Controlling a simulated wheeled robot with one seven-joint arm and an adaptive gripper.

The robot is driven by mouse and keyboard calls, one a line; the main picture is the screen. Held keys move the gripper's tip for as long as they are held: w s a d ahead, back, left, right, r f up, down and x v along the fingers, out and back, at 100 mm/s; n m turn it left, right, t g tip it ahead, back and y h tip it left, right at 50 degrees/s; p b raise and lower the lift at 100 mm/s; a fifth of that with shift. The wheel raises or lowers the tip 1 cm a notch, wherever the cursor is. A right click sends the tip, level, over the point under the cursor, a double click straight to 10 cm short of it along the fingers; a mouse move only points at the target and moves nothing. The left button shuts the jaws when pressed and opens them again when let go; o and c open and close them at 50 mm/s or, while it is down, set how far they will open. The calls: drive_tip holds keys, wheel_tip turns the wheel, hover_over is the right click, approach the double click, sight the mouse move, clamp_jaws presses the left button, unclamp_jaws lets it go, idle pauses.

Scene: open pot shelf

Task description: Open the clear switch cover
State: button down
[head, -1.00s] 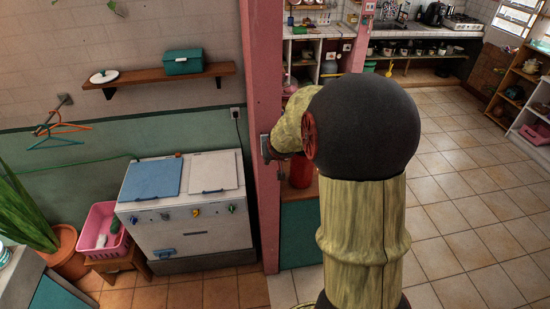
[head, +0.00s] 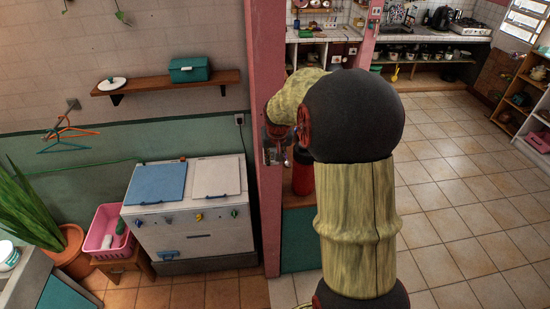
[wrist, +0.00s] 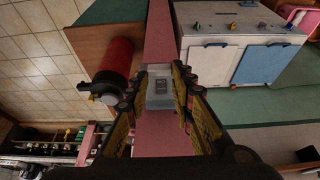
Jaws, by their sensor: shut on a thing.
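The clear switch cover (wrist: 160,80) sits over a grey switch on the pink post, in the middle of the wrist view. My gripper (wrist: 160,74) has a finger on each side of the cover and is shut on it. The cover's tilt is hard to judge from here. In the head view the switch box (head: 267,153) shows small on the post, and my gripper is mostly hidden behind my arm.
A red cylinder with a black top (wrist: 118,60) stands close beside the post; it also shows in the head view (head: 303,175). A white stove (head: 190,215) stands left of the post. Tiled floor (head: 460,210) is clear at the right.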

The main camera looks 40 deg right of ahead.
sight(273, 160)
drive_tip(key=r, duration=0.1)
drive_tip(key=w+r, duration=0.1)
drive_tip(key=d, duration=0.1)
drive_tip(key=shift+w+r, duration=0.25)
drive_tip(key=shift+r, duration=0.15)
drive_tip(key=shift+w+r, duration=0.15)
drive_tip(key=c, duration=2.6)
unclamp_jaws()
drive_tip(key=shift+w+a, duration=0.25)
drive_tip(key=shift+a, duration=0.05)
drive_tip(key=o, duration=0.4)
drive_tip(key=shift+s+d+f, duration=0.2)
drive_tip(key=shift+s+d, duration=0.2)
drive_tip(key=shift+d, duration=0.05)
drive_tip(key=shift+o, duration=1.2)
drive_tip(key=shift+w+a+f, duration=0.1)
drive_tip(key=shift+o, duration=2.1)
drive_tip(key=v, duration=1.2)
